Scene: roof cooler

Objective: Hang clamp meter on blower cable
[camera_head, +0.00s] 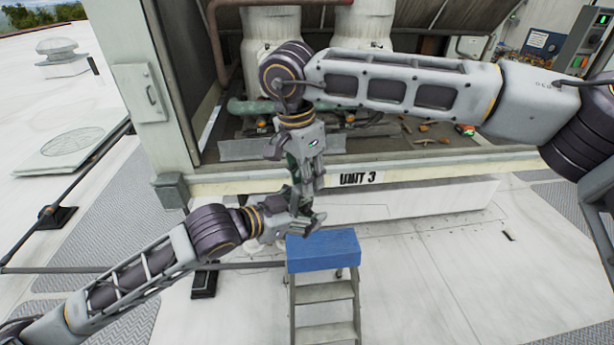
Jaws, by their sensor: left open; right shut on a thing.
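My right gripper (306,172) points down in front of the open unit and is shut on a small dark green thing (293,166). Its fingers hide most of that thing, so I cannot tell from its shape whether it is the clamp meter. My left gripper (310,217) is open just below the right one, close to its fingertips and above the blue step top. I cannot make out the blower cable; the arms and grippers cover part of the bay.
The unit's front ledge (430,167) bears a "UNIT 3" label. Several small parts and a red-green item (465,130) lie inside the bay. Teal pipe (250,106) and white cylinders (270,28) stand behind. A stepladder with blue top (322,251) stands in front. Open roof lies right.

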